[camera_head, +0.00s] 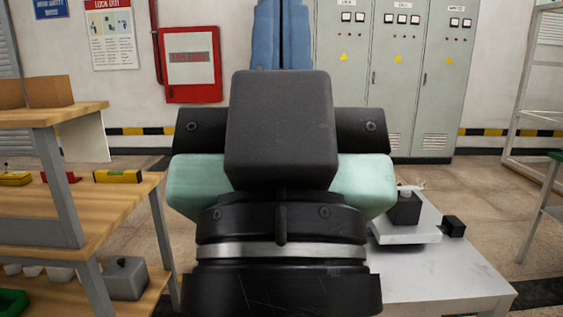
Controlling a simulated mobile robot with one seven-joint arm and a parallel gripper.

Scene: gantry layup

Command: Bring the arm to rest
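My gripper (280,12) is in the upper middle of the head view, pointing up and away from me. Its two blue fingers lie side by side with only a thin dark line between them, and nothing shows held there. The tips reach the top edge of the picture. My wrist, with a dark block and pale green sides, fills the middle and hides the finger bases. The gripper appears clear of the furniture on both sides.
A wooden bench (100,205) with a raised shelf (50,115) stands close on the left, holding a yellow level (118,176). A low pale table (440,272) on the right bears a light plate and dark blocks (405,208). Grey cabinets (400,90) stand behind.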

